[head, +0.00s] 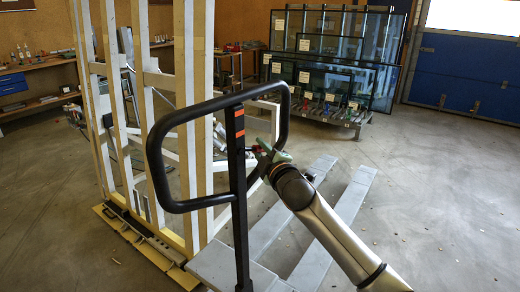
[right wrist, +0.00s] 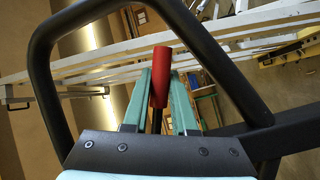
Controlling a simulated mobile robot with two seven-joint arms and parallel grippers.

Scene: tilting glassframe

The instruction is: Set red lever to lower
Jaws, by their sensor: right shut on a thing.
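The red lever (right wrist: 160,78) shows in the right wrist view as a red grip on a thin dark rod. It stands between the green fingers of my right gripper (head: 265,152), which is shut on it. The handle loop also frames the right wrist view (right wrist: 42,75). My left gripper is not in view.
A tall frame of cream and white uprights (head: 203,100) stands behind the handle at left. Pale beams (head: 332,215) lie low under my right arm. Glass panes (head: 340,50) stand on a rack at the back.

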